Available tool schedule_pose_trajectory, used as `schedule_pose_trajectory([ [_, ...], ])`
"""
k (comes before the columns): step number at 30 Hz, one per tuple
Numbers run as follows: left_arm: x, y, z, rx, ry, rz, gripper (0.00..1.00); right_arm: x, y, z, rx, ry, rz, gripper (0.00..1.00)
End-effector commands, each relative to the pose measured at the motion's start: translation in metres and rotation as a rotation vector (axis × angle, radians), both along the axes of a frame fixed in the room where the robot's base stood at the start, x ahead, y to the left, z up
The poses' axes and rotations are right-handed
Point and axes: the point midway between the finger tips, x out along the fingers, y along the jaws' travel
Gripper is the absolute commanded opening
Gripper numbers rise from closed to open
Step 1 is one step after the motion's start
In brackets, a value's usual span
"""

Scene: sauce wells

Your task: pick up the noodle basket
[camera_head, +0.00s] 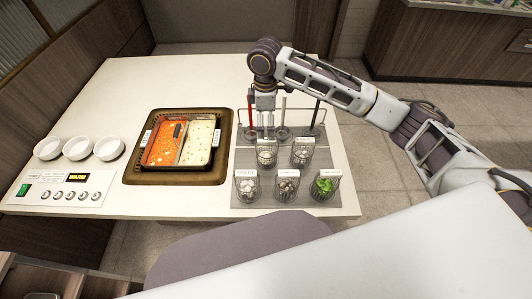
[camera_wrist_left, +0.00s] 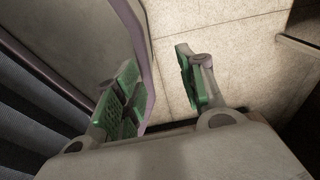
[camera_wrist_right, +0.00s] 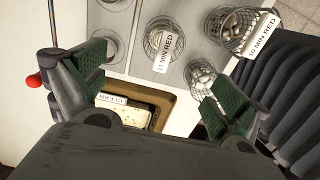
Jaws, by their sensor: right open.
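Several small wire baskets stand on a grey rack (camera_head: 238,162) at the table's right end. The front row holds a basket with white pieces (camera_head: 247,187), one with brownish pieces (camera_head: 287,188) and one with green leaves (camera_head: 324,186). Behind them are two baskets with pale contents (camera_head: 266,155) (camera_head: 303,153). I cannot tell which is the noodle basket. My right gripper (camera_wrist_right: 155,88) is open and empty, pointing down above the rack's back left. In the right wrist view, a labelled basket (camera_wrist_right: 160,44) lies beyond its fingers. My left gripper (camera_wrist_left: 158,88) is open, empty and away from the table.
A brown tray (camera_head: 130,168) with red and white sauce pans is left of the rack. White bowls (camera_head: 78,149) and a control panel (camera_head: 60,192) are at the far left. Upright rods (camera_head: 283,108) stand at the rack's back. The table's back left is clear.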

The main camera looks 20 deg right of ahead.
Motion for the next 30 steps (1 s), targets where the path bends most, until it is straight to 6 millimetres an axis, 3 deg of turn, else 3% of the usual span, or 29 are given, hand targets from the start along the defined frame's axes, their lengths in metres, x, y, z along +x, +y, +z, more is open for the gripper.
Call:
schedule_pose_trajectory([
  [9, -0.027, 0.002, -0.002, 0.002, 0.033, 0.000, 0.40, 0.000, 0.000, -0.004, 0.000, 0.000, -0.001, 0.98],
  [22, -0.006, 0.000, -0.001, 0.000, 0.005, 0.000, 0.40, -0.001, -0.001, -0.052, -0.002, 0.002, 0.000, 0.98],
  [30, -0.005, 0.001, -0.002, 0.001, 0.005, 0.000, 0.40, -0.001, -0.001, -0.081, -0.001, 0.000, 0.000, 0.98],
])
